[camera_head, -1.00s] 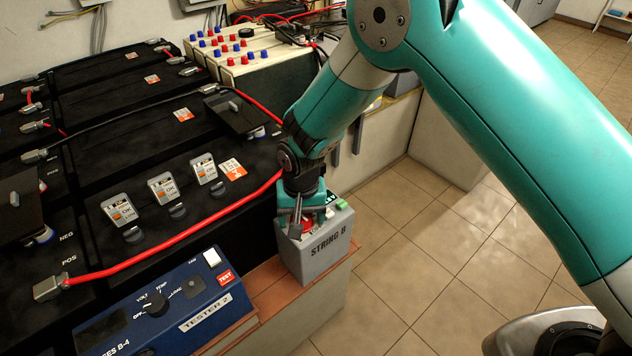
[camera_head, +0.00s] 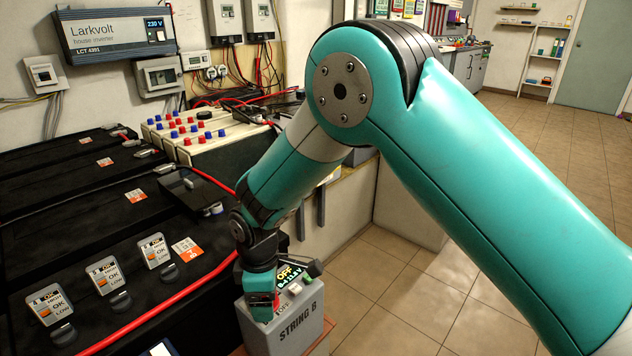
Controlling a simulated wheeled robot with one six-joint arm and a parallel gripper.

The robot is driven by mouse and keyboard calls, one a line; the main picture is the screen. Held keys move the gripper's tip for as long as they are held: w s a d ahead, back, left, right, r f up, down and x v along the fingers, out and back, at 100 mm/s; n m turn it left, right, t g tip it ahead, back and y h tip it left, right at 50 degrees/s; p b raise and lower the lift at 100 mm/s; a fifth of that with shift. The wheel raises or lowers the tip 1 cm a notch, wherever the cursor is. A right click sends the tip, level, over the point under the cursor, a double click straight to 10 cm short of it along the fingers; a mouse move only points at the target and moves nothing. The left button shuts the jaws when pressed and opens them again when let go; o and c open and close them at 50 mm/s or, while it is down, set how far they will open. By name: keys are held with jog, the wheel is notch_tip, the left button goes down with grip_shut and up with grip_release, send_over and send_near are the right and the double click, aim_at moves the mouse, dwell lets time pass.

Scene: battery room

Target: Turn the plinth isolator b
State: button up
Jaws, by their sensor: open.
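The plinth isolator is a grey box marked STRING B (camera_head: 298,327), standing at the end of the bench in the lower middle of the head view. A small lit display (camera_head: 291,274) at its back reads OFF in yellow, with smaller green text below. A green button (camera_head: 308,279) and a pale round part show on its top. My gripper (camera_head: 262,308) points down over the left part of the box top, its teal fingers open. They hide most of the isolator's handle, so I cannot tell whether they touch it; some red shows between them.
Black batteries (camera_head: 100,222) with orange-labelled indicators and a red cable (camera_head: 150,308) lie left of the box. A cream unit with red and blue knobs (camera_head: 195,150) stands behind. The tiled floor (camera_head: 395,290) to the right is clear.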

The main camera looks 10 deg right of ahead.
jog(key=shift+f+n+b, duration=0.25)
jog(key=shift+n+b, duration=0.15)
jog(key=shift+n, duration=0.5)
notch_tip(320, 180, up, 18)
jog(key=p, duration=0.3)
jog(key=s+d+r+m+y+p, duration=0.2)
jog(key=s+d+r+m+p, duration=0.2)
jog(key=r, duration=0.9)
jog(key=shift+s+d+r+m+p, duration=0.25)
jog(key=shift+s+d+p, duration=1.1)
jog(key=shift+s+d, duration=0.8)
jog(key=shift+a, duration=0.1)
jog(key=s+d+r+m+y+p, duration=0.1)
jog(key=s+d+r+m+p, duration=0.1)
jog(key=s, duration=0.5)
jog(key=s+d+r+m+y+p, duration=0.1)
jog(key=s+d+r+m+p, duration=0.2)
jog(key=s+r+m+p, duration=0.1)
notch_tip(320, 180, up, 3)
jog(key=s+p, duration=0.1)
jog(key=s, duration=0.2)
jog(key=shift+p, duration=0.4)
